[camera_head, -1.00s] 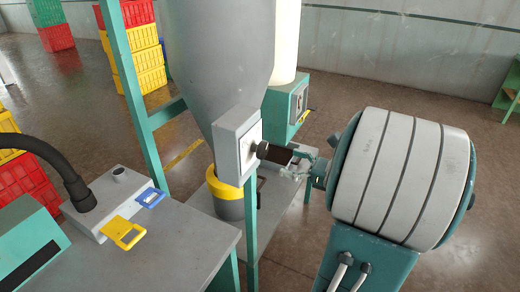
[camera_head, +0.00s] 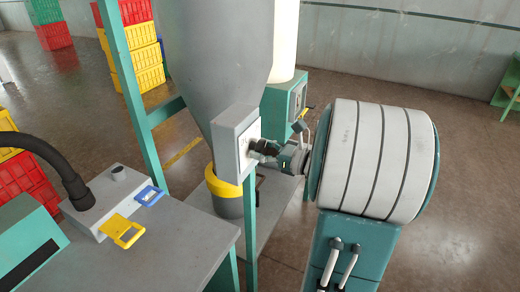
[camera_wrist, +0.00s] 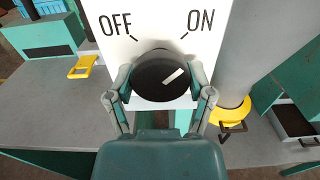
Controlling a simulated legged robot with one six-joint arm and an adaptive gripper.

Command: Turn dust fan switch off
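The switch is a round black knob (camera_wrist: 160,80) on a white panel marked OFF at the left and ON at the right. Its white mark points up and right, to the ON side. In the head view the switch panel (camera_head: 242,140) sits on a grey box in front of the grey hopper. My gripper (camera_wrist: 161,73) straddles the knob, one fingertip close against each side. Whether the fingers press on it is not clear. In the head view my gripper (camera_head: 264,151) is at the panel and partly hides the knob.
A grey table (camera_head: 170,250) with yellow and blue pieces stands at the left. A green post (camera_head: 250,230) runs below the switch box, beside a yellow-rimmed bin (camera_head: 228,200). The floor at the right (camera_head: 475,200) is open.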

